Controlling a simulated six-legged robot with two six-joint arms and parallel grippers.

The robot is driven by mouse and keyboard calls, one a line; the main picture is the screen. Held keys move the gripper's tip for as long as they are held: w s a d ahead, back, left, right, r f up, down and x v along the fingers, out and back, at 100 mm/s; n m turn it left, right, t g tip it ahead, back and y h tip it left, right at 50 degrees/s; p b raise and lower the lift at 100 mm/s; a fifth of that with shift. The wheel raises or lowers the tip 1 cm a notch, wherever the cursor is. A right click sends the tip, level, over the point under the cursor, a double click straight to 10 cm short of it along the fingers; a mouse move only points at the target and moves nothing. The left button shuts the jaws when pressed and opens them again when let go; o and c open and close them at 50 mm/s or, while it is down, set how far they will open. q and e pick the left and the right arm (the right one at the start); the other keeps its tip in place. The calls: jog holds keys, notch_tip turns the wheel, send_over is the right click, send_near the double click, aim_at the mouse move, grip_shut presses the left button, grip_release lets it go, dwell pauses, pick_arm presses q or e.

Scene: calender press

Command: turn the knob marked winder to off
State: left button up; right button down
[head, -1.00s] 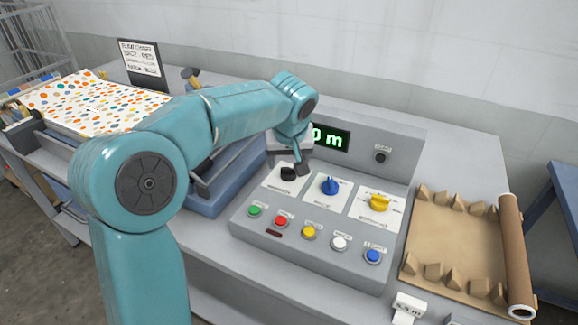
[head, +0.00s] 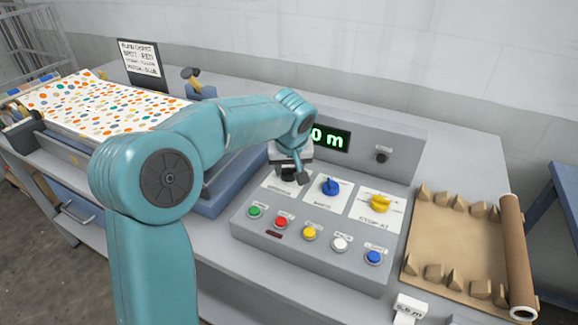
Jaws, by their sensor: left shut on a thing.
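My left gripper (head: 294,172) is at the left end of the grey control panel (head: 310,270). It is shut on the black knob (head: 288,175), which it partly hides. The white label plate under this knob has lettering too small to read surely. A blue knob (head: 330,187) and a yellow knob (head: 380,201) sit to the right on their own white plates. The knob's pointer direction is hidden by the gripper. My right gripper is not in view.
Several coloured push buttons, such as the yellow button (head: 309,233), line the panel's front. The display (head: 328,138) above reads "0 m", partly covered by my arm. A cardboard sheet with a brown roll (head: 514,255) lies right. Spotted sheet (head: 95,103) lies left.

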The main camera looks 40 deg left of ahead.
pick_arm(q)
jog(key=shift+n, duration=0.3)
jog(key=shift+w+n+g+y+b, duration=0.1)
jog(key=shift+n+g+y+b, duration=0.4)
jog(key=shift+n, duration=0.5)
jog(key=n, duration=0.2)
jog(key=shift+d+n+g, duration=0.1)
jog(key=shift+n+g, duration=0.2)
jog(key=shift+g, duration=0.1)
jog(key=n+g, duration=0.1)
jog(key=n, duration=0.1)
jog(key=shift+w+r+n, duration=0.1)
jog(key=shift+n, duration=0.2)
jog(key=shift+w+n+g+p, duration=0.1)
jog(key=shift+n+g+p, duration=0.65)
jog(key=shift+n, duration=1.25)
jog(key=o, duration=1.1)
